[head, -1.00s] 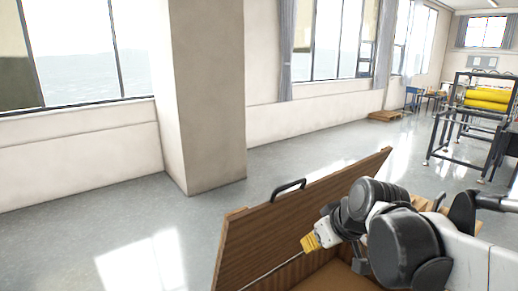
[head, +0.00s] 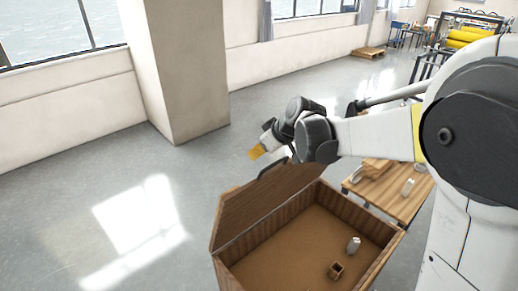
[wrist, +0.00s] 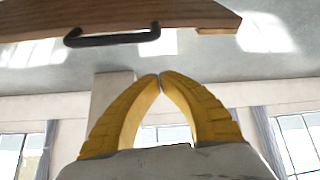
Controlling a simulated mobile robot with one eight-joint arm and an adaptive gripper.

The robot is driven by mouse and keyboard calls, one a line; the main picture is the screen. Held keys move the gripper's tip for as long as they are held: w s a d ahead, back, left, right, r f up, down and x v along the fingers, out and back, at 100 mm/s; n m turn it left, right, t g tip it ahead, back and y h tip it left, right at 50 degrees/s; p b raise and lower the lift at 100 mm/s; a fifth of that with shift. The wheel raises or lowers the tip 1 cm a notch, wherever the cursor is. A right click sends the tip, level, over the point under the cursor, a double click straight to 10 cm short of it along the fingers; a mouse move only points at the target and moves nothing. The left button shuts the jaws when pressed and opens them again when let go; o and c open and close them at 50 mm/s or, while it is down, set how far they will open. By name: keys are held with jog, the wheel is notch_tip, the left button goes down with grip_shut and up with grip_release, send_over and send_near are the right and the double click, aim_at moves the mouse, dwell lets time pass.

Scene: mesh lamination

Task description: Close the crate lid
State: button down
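The wooden crate (head: 384,262) stands at the bottom of the head view, with its inside exposed. Its lid (head: 262,207) is open and tilted up on the left side. A black handle (head: 271,169) sits on the lid's raised edge. My gripper (head: 254,153) has yellow fingers and is near that edge, just beyond the handle in the head view. In the wrist view my gripper (wrist: 159,76) has its fingertips together with nothing between them. The lid (wrist: 210,14) and its handle (wrist: 112,39) cross the top of that view, apart from the fingers.
Inside the crate are a small wooden box (head: 336,270) and a whitish object (head: 354,245). A wooden table (head: 403,205) with items stands right behind the crate. A pillar (head: 180,75) stands back left. The floor left of the crate is clear.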

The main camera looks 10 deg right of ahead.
notch_tip(320, 180, down, 6)
jog(key=shift+d+r+p, duration=0.15)
jog(key=shift+r+p, duration=0.05)
jog(key=shift+p, duration=0.7)
jog(key=shift+w+f, duration=0.15)
jog(key=shift+f, duration=0.05)
